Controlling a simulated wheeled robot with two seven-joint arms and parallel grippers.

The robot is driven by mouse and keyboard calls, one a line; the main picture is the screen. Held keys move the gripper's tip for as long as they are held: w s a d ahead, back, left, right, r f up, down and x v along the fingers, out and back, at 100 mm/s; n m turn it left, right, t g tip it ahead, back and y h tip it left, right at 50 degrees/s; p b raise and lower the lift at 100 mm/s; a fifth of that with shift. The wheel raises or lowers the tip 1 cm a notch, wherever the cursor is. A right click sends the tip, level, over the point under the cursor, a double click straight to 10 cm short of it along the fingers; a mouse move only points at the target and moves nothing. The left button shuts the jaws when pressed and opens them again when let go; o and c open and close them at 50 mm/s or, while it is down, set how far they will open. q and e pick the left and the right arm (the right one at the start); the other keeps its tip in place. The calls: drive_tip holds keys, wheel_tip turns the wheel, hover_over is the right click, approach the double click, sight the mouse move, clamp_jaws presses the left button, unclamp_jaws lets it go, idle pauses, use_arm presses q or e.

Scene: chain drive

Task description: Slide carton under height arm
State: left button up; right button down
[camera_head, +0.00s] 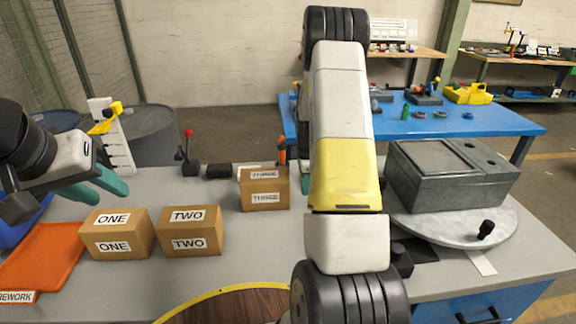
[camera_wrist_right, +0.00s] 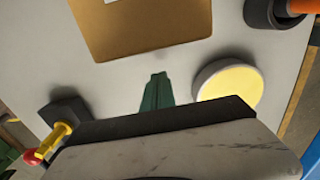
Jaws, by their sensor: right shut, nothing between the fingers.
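Carton THREE (camera_head: 265,192) stands on the grey bench, left of my right forearm. Carton TWO (camera_head: 190,232) and carton ONE (camera_head: 117,233) stand side by side nearer the front left. A white upright post with a yellow piece (camera_head: 106,118), possibly the height arm, stands at the back left. My left gripper (camera_head: 95,190) is open and empty, just above and behind carton ONE. My right gripper (camera_wrist_right: 157,92) is shut and empty in the right wrist view, apart from a brown carton (camera_wrist_right: 145,25) whose label is cut off.
An orange rework tray (camera_head: 42,255) lies at left. A red-knobbed post (camera_head: 187,152) and an orange-handled post (camera_head: 281,150) stand at the bench's back edge. A pale yellow disc (camera_wrist_right: 230,85) is beside my right fingers. A grey box (camera_head: 450,178) sits on a round plate at right.

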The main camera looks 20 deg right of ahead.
drive_tip(key=shift+w+a+f, duration=0.1)
drive_tip(key=shift+w+a, duration=0.05)
drive_tip(key=shift+a, duration=0.5)
drive_tip(key=shift+w+a+f, duration=0.15)
drive_tip(key=shift+w+a, duration=0.05)
drive_tip(key=shift+a, duration=0.4)
drive_tip(key=shift+w+a+f, duration=0.1)
drive_tip(key=shift+w+a, duration=0.05)
drive_tip(key=shift+a, duration=0.5)
drive_tip(key=shift+a, duration=0.1)
